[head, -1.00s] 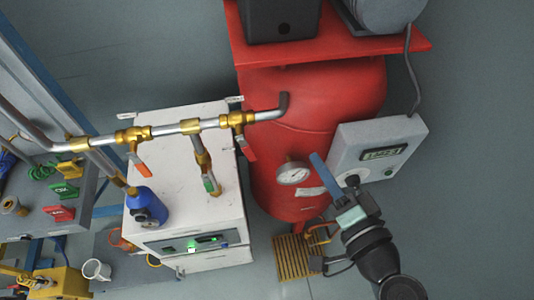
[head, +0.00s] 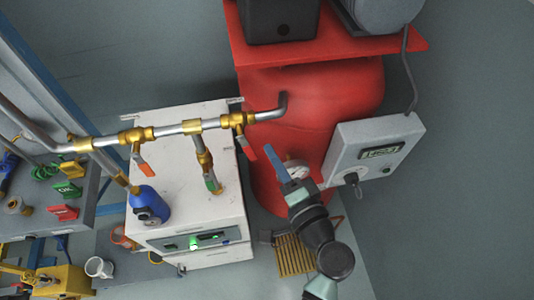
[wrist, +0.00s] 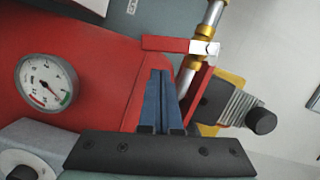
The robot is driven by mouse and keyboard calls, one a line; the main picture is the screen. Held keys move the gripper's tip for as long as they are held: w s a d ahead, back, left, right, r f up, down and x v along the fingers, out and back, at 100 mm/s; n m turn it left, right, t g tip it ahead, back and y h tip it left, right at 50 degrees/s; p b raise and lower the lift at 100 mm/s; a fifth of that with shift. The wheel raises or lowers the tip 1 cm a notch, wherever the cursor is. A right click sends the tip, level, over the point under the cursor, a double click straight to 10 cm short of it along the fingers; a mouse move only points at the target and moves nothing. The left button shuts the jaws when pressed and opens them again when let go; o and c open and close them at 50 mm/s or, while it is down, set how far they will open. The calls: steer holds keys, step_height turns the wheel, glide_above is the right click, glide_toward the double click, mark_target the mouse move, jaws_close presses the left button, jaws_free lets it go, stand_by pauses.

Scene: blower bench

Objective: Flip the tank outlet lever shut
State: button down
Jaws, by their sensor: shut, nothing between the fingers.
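In the head view a red-orange lever (head: 246,148) hangs down at an angle from the brass valve (head: 238,120) nearest the red tank (head: 330,100). The steel outlet pipe (head: 270,114) runs from that valve to the tank. My gripper (head: 269,149) has its blue fingers together, with nothing between them. Its tips appear just right of the lever in the picture; contact cannot be judged. In the wrist view the fingers (wrist: 160,74) point up, below a red lever (wrist: 165,44) set across a steel-and-brass pipe. I cannot tell whether this is the same lever.
The pressure gauge (wrist: 46,82) is left of the fingers in the wrist view. A grey control box (head: 372,155) is right of the tank. Other levers, orange (head: 144,165) and green (head: 212,184), hang over the white cabinet (head: 190,235).

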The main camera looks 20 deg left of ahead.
mark_target(255, 155)
steer(key=shift+s+a+f, duration=0.15)
steer(key=shift+s+a, duration=0.25)
steer(key=shift+a, duration=0.2)
steer(key=m+b, duration=0.1)
steer(key=s+a+f+m+b, duration=0.1)
steer(key=m, duration=0.1)
steer(key=shift+a, duration=0.1)
steer(key=shift+w, duration=0.15)
